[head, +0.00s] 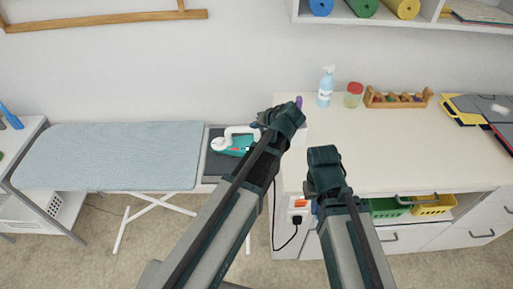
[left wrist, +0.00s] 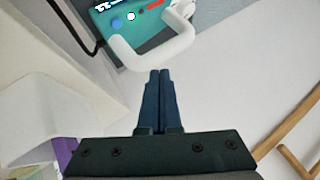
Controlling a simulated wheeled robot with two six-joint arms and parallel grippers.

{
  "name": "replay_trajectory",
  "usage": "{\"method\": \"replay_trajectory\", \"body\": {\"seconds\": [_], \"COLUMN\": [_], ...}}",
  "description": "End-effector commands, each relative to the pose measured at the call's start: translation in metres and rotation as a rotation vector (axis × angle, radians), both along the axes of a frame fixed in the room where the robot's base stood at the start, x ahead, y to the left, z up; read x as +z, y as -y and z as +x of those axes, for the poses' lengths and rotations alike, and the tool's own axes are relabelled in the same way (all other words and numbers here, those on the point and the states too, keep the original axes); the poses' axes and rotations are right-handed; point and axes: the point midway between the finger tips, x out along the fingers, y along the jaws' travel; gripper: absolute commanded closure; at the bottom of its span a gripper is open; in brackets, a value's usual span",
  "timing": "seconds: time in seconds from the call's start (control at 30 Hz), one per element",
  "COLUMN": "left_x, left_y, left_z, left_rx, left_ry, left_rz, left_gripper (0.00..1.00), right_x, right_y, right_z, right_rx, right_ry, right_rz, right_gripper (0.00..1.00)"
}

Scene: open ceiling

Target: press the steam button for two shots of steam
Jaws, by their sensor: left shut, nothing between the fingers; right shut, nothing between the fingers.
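The iron (head: 233,146) has a teal body and a white handle. It rests on a dark pad at the right end of the ironing board in the head view. In the left wrist view the iron's teal top (left wrist: 150,20) carries a blue round button (left wrist: 116,22), a white round one and a red mark. I cannot tell which is the steam button. My left gripper (head: 258,124) is shut and empty, just right of the iron. Its fingertips (left wrist: 160,74) point at the white handle, apart from the buttons. My right gripper (head: 323,156) is shut and empty at the counter's front edge.
The ironing board (head: 110,155) stands left. A white counter (head: 400,150) on the right holds a spray bottle (head: 326,87), a red-lidded jar (head: 355,95) and a wooden rack (head: 397,98). A dark cord hangs to a socket (head: 298,210) below the counter's front.

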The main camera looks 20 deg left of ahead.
Motion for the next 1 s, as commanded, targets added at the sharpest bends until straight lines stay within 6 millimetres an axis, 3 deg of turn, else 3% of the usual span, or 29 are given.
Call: {"method": "replay_trajectory", "body": {"seconds": [0.37,0.8,1.0], "left_x": [-0.013,-0.070,-0.088], "left_y": [0.000,0.000,0.000], "left_z": [0.000,0.000,0.000], "left_rx": [-0.001,0.000,0.000], "left_ry": [-0.001,-0.002,-0.002], "left_rz": [-0.001,-0.001,-0.001], "left_gripper": [1.00,1.00,1.00], "right_x": [-0.013,-0.070,-0.087], "right_y": [0.000,0.000,0.000], "right_z": [0.000,0.000,0.000], "right_rx": [0.000,0.000,0.000], "right_ry": [0.001,0.001,0.001], "right_rz": [0.000,0.001,0.001], "right_gripper": [1.00,1.00,1.00]}}
